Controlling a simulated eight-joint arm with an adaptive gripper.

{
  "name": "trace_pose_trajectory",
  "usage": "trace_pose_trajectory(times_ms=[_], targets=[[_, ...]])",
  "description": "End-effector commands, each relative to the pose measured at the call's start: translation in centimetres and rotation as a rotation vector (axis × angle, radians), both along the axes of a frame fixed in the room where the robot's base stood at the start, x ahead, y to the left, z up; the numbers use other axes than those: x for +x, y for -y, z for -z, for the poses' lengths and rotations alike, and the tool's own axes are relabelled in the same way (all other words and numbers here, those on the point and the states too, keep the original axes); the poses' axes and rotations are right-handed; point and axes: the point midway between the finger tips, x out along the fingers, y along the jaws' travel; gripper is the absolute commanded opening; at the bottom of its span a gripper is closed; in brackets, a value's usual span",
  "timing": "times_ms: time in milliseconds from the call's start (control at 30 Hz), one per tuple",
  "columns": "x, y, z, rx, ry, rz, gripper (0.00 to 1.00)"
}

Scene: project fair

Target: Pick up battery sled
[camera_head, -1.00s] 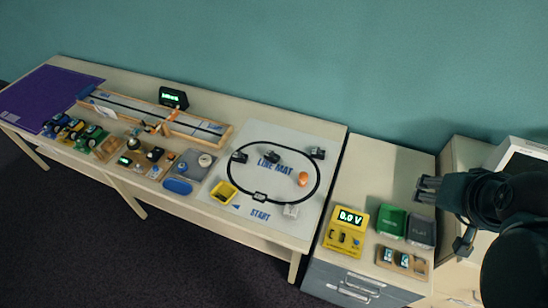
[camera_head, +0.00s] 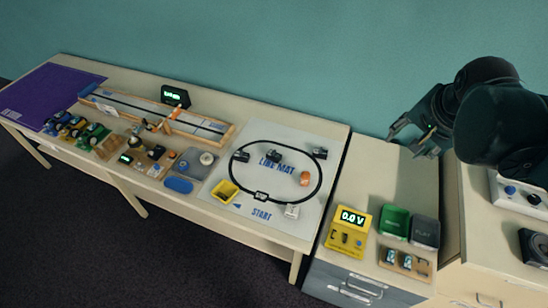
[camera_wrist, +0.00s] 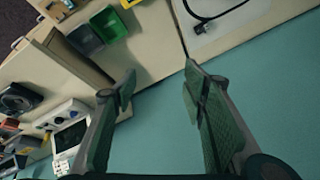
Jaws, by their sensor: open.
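Two small dark pieces with blue-white faces, which look like battery sleds (camera_head: 392,256), sit side by side in a wooden tray (camera_head: 384,266) at the front of the right-hand cabinet top. They are too small to make out fully, and I cannot tell which one the task means. My gripper (camera_head: 404,145) is open and empty, above the back of that cabinet top and well away from the tray. In the wrist view my gripper (camera_wrist: 160,84) shows both fingers spread wide with nothing between them.
A yellow meter (camera_head: 347,230) reading 0.0 V stands left of the tray. A green bin (camera_head: 395,221) and a dark bin (camera_head: 425,230) stand just behind it. The line mat (camera_head: 225,172) is on the table to the left. The cabinet top's back part is clear.

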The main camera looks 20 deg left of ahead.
Motion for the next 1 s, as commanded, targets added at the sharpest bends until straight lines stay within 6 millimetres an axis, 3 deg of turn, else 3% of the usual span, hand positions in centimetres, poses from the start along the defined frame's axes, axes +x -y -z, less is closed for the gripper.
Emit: trace_pose_trajectory(times_ms=[567,1000], targets=[[7.8,-7.8,3.0,0.119,-0.123,0.238,0.43],[12.9,-14.7,7.1,0.182,-0.213,0.431,0.43]])
